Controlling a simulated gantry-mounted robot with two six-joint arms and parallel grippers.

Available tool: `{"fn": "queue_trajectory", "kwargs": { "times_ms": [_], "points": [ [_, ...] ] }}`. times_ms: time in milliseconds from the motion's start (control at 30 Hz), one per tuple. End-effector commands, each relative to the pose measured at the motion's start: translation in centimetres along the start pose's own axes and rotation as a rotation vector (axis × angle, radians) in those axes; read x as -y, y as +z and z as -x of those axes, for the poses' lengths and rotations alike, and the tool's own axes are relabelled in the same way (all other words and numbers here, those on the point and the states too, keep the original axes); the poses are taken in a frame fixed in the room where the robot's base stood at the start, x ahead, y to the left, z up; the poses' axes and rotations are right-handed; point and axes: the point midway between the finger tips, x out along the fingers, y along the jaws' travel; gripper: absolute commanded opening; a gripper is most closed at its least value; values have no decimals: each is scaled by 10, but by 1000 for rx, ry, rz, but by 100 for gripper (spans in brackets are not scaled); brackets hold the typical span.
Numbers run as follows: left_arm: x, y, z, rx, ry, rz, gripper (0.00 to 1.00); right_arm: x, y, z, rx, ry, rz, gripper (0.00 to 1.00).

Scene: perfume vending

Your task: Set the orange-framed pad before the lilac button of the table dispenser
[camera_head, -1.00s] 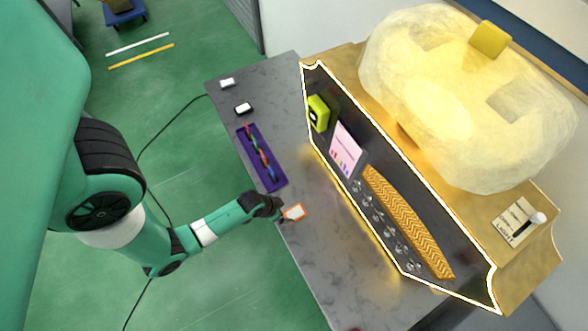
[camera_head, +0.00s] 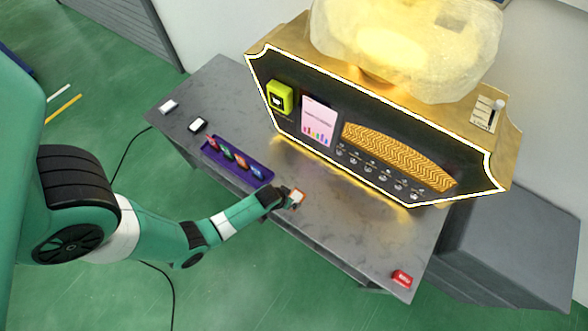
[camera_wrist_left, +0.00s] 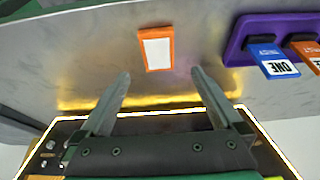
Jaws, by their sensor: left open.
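The orange-framed pad (camera_head: 298,197) has a white face and lies on the grey table by its front edge. In the left wrist view the pad (camera_wrist_left: 156,48) lies just beyond my fingertips, between their lines. My left gripper (camera_head: 285,194) is open beside the pad, and its two fingers (camera_wrist_left: 160,72) are spread and empty. The table dispenser (camera_head: 290,118) stands behind, black-fronted with a lit white outline. A row of small round buttons (camera_head: 370,168) sits low on its front; I cannot tell which is lilac. My right gripper is out of view.
A purple tray (camera_head: 222,160) with several coloured sticks lies left of the pad; it also shows in the left wrist view (camera_wrist_left: 237,46). A black-framed pad (camera_head: 198,125) and a white pad (camera_head: 168,106) lie farther left. A red box (camera_head: 402,279) is at right. Table between is clear.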

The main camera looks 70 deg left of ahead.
Motion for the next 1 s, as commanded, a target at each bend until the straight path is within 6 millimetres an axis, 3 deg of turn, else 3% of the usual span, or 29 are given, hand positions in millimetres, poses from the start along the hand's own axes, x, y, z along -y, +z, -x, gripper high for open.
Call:
{"fn": "queue_trajectory", "kwargs": {
  "times_ms": [33,133,367,633,933,1000],
  "points": [
    [0,3,-19,-2,0,2,100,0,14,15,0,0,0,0],
    [0,3,-37,-1,0,1,100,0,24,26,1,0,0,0],
    [0,0,-44,-1,0,0,100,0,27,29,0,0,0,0],
    [-3,2,-89,0,0,0,100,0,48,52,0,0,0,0],
    [-3,0,-93,-1,1,0,100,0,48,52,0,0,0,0],
    [-3,0,-93,-1,1,0,89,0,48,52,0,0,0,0]
  ]
}}
